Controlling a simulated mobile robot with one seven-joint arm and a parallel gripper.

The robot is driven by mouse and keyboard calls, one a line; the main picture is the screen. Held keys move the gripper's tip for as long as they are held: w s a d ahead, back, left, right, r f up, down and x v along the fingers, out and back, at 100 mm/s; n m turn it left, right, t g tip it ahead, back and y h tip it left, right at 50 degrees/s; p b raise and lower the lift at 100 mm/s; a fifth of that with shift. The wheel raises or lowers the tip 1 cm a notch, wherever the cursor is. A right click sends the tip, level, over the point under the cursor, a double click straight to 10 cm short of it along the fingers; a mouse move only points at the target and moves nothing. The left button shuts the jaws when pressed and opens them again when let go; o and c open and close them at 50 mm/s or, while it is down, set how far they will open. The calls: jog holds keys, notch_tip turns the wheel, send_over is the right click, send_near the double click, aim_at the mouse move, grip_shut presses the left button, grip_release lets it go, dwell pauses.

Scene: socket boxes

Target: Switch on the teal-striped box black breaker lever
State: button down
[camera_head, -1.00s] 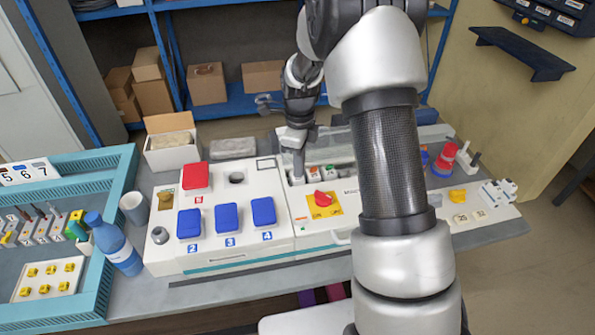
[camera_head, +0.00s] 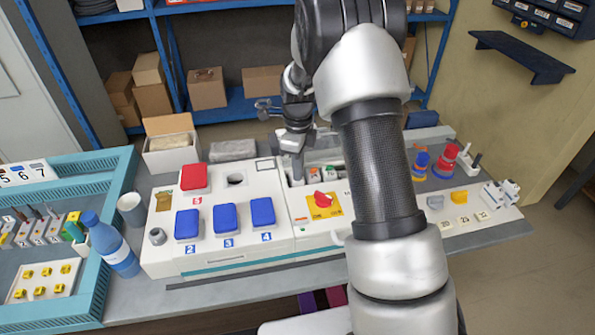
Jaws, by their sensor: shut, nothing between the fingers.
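The white box with a teal stripe (camera_head: 225,263) lies on the bench in front of me. It carries blue covers, a red cover and a dark round hole. Directly right of it is a white section with a red rotary switch on a yellow plate (camera_head: 323,203). Behind that switch is a recess with a row of small breakers (camera_head: 316,173), some with orange and green marks. My gripper (camera_head: 297,177) is shut and points down at the left end of this recess. It hides part of the row. I cannot make out the black lever or whether the fingertips touch it.
An open cardboard box (camera_head: 170,150) and a grey block (camera_head: 233,150) are behind. My arm covers the panel's middle right. Red and blue knobs (camera_head: 443,164) stand farther right.

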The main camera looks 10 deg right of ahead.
notch_tip(320, 180, up, 5)
jog(key=p, duration=0.3)
jog(key=shift+p, duration=0.3)
jog(key=shift+s+r, duration=0.1)
jog(key=shift+r, duration=0.15)
jog(key=shift+r, duration=0.1)
dwell(0.6)
